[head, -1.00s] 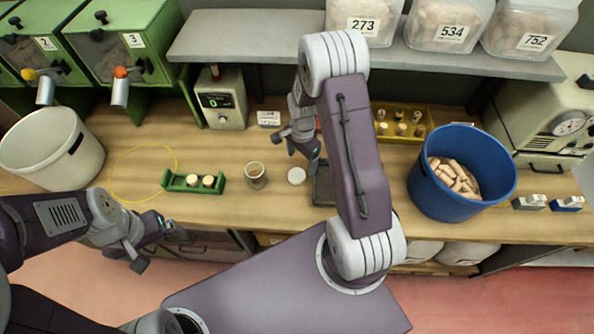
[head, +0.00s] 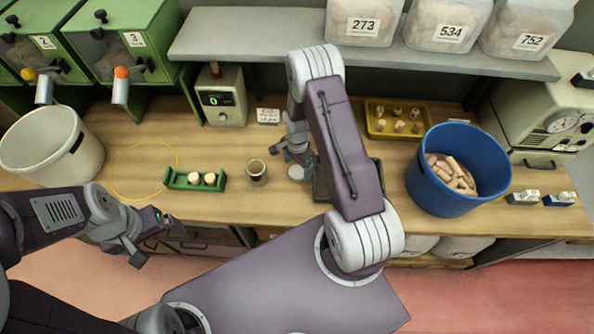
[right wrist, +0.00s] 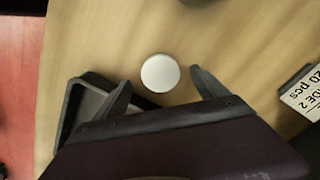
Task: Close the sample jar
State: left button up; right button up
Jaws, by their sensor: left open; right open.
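The sample jar (head: 257,173) is a small open jar with dark contents, standing upright on the wooden bench. Its likely lid, a round white disc (head: 296,173), lies flat on the bench just right of the jar. In the right wrist view the disc (right wrist: 160,73) shows between the fingertips of my right gripper (right wrist: 158,84), which is open and empty. My left gripper (head: 158,244) is open and empty in front of the bench edge, left of the jar.
A green rack (head: 195,181) with cork stoppers stands left of the jar. A dark tray (head: 319,186) lies right of the disc, partly behind my right arm. A yellow tray (head: 374,133) of corks and a blue bucket (head: 430,188) stand further right. A shelf (head: 270,42) overhangs the back.

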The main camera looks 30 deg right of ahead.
notch_tip(320, 180, down, 2)
jog(key=shift+f, duration=0.25)
pick_arm(q)
jog(key=shift+r, duration=0.35)
pick_arm(e)
jog(key=c, duration=1.4)
jog(key=r, duration=0.1)
jog(key=r+b, duration=0.1)
jog(key=r, duration=0.2)
jog(key=shift+s+d+r+b, duration=0.1)
jog(key=shift+d+r+b, duration=0.1)
jog(key=shift+d+b, duration=0.2)
pick_arm(q)
notch_tip(320, 180, down, 4)
jog(key=shift+r+b, duration=0.1)
jog(key=shift+b, duration=0.85)
pick_arm(e)
jog(key=s+d+r, duration=0.4)
jog(key=d, duration=0.1)
jog(key=s+d+r, duration=0.2)
jog(key=s+d, duration=0.1)
jog(key=shift+s+d+r, duration=0.1)
jog(key=shift+d+r, duration=0.05)
jog(key=shift+r, duration=0.2)
